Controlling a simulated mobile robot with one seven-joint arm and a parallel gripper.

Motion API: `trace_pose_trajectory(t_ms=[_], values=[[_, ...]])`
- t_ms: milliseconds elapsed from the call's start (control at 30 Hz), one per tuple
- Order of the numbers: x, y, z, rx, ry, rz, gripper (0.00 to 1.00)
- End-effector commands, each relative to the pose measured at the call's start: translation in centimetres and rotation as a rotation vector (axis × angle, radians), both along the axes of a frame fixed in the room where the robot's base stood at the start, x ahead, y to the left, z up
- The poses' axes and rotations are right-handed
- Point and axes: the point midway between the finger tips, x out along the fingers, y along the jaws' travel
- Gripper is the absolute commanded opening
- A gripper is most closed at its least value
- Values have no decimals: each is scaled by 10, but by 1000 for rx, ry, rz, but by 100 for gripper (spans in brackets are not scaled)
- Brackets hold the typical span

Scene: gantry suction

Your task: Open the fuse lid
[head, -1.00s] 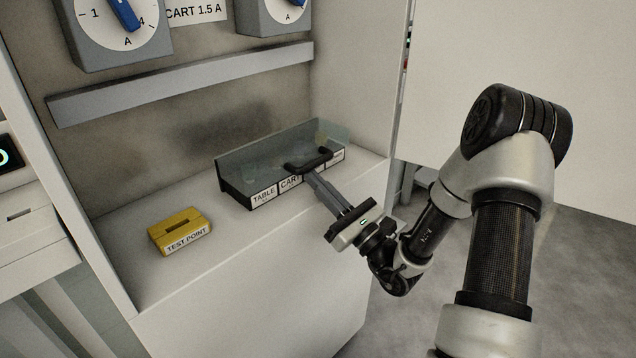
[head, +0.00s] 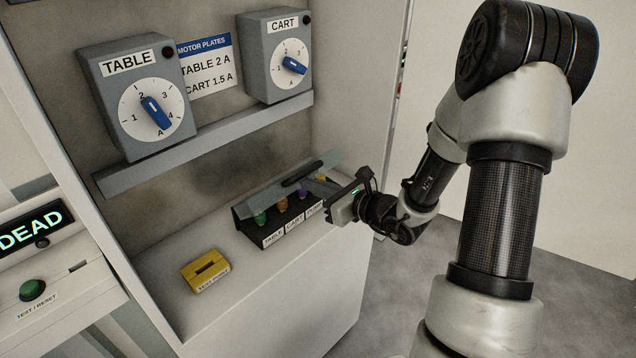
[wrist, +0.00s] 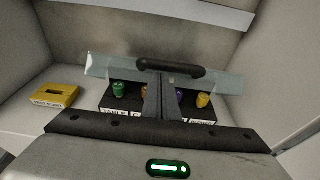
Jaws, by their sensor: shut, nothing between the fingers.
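The fuse box (head: 268,238) stands on the cabinet shelf, with labels along its front. Its clear lid (head: 332,160) with a dark bar handle (head: 302,174) is tilted up at the front, with coloured fuses showing below it. The lid also shows in the wrist view (wrist: 225,84), with the handle (wrist: 184,71) across its top. My gripper (head: 314,183) is at the front of the box, under the handle. In the wrist view its fingers (wrist: 161,80) are together with nothing between them, tips close to the handle. Whether they touch it is unclear.
A yellow test point block (head: 205,270) sits on the shelf left of the box. Above are a grey ledge (head: 210,146) and the TABLE (head: 128,65) and CART (head: 270,30) dial boxes. A DEAD display (head: 38,231) and green button (head: 32,290) are at left.

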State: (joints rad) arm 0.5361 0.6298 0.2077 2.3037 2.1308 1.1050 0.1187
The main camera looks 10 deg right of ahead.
Motion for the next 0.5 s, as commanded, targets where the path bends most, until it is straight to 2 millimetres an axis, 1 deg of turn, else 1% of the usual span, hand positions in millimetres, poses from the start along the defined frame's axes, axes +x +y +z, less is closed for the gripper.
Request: trace_pose_trajectory(t_ms=[33, 267, 500], values=[[3, 3, 11, 3, 2, 1, 0], [22, 16, 40, 3, -3, 3, 0], [47, 32, 66, 5, -4, 2, 0]])
